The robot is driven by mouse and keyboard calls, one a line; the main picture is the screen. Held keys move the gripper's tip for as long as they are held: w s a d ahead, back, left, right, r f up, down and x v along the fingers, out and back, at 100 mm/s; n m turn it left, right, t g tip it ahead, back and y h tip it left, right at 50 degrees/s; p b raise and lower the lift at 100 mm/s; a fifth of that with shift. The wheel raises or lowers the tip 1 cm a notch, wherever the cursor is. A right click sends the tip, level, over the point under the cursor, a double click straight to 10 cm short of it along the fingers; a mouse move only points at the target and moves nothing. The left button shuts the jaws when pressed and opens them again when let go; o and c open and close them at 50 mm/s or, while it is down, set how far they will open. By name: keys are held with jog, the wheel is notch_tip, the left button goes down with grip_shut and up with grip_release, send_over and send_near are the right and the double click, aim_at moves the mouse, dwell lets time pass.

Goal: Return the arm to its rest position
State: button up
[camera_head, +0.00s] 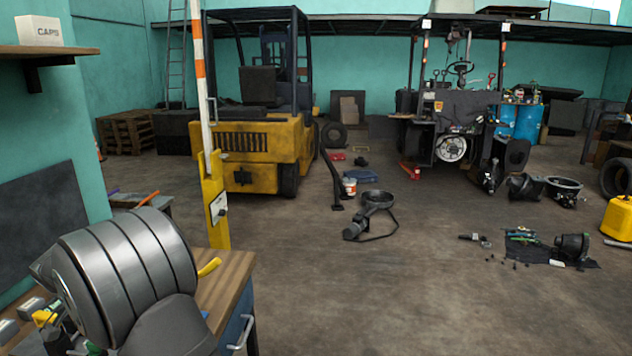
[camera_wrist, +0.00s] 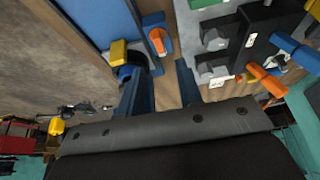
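My arm (camera_head: 130,275) fills the lower left of the head view as a thick grey segmented body above the workbench. My gripper is hidden behind it there. In the wrist view my gripper (camera_wrist: 161,84) shows two blue fingers spread apart, with no object visible between their tips. A black and yellow item (camera_wrist: 119,52) overlaps the left finger's tip in the picture; I cannot tell whether they touch. The workbench (camera_head: 232,275) has a wooden top and a blue front with a metal handle.
Tools with orange handles (camera_wrist: 265,80) lie on the bench near the gripper. A yellow-and-white post (camera_head: 216,205) stands just behind the bench. A shelf (camera_head: 45,50) holds a white box at left. A yellow forklift (camera_head: 262,150) stands further back. Parts are scattered over the otherwise open floor.

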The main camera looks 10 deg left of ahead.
jog(key=v, duration=1.1)
jog(key=x, duration=1.7)
jog(key=shift+w+d+f, duration=0.1)
jog(key=shift+w+f, duration=0.05)
jog(key=shift+f, duration=0.05)
jog(key=shift+w+f, duration=0.15)
jog(key=shift+f, duration=0.2)
jog(key=shift+r+n, duration=0.15)
jog(key=shift+n, duration=0.45)
jog(key=n+y, duration=0.1)
jog(key=n, duration=0.2)
jog(key=shift+d+y, duration=0.1)
jog(key=shift+y, duration=0.2)
jog(key=v, duration=1.8)
notch_tip(320, 180, down, 6)
jog(key=w+a+n+g, duration=0.1)
jog(key=w+n, duration=0.2)
jog(key=shift+a+r+n+g, duration=0.15)
jog(key=shift+n+g, duration=0.15)
